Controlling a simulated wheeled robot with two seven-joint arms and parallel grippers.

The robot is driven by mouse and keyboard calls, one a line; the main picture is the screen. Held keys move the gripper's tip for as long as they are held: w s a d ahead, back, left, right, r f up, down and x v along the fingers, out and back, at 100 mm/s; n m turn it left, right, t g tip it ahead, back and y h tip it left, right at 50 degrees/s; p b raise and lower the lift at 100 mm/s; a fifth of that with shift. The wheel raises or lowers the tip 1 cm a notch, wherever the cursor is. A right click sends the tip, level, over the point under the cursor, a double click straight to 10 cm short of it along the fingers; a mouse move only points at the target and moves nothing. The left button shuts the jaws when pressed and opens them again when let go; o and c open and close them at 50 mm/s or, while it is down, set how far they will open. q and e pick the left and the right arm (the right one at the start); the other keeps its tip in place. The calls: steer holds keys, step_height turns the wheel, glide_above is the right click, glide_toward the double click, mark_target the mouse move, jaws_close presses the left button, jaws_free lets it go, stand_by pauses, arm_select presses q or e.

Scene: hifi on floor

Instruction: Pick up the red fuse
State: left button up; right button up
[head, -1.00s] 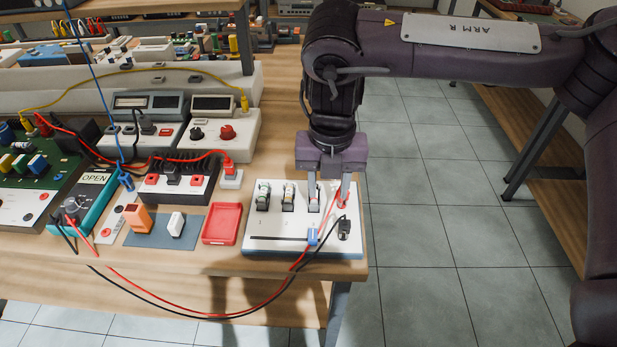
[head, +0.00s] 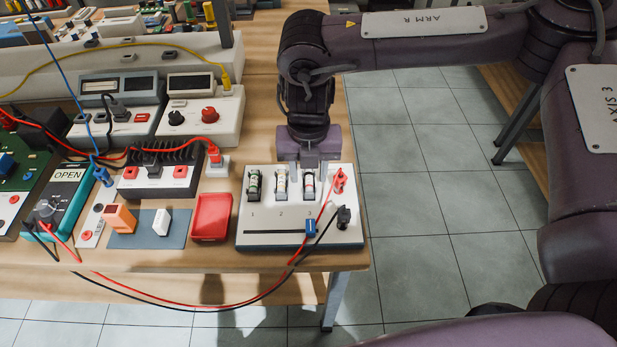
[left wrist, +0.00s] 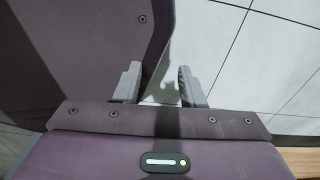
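A white fuse board (head: 262,222) stands at the table's front right corner with three upright fuses in a row. The third fuse (head: 308,183), at slot 3, shows a dark red band and looks like the red one. A green fuse (head: 254,184) and a pale fuse (head: 281,182) stand to its left. My right gripper (head: 308,168) points down over the board's back edge, in line with the third fuse. Its fingers look apart; contact with the fuse cannot be told. My left gripper (left wrist: 160,88) is open and empty over the floor in the left wrist view.
A red plug (head: 340,180) stands right of the third fuse. Red and black leads (head: 300,252) cross the board's front right. A blue clip (head: 311,227) and a red tray (head: 211,217) are near. Instruments (head: 200,108) fill the table leftwards.

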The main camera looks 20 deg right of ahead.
mark_target(309, 177)
steer(key=shift+f, duration=0.15)
jaws_close()
arm_select(q)
steer(key=shift+w, duration=0.5)
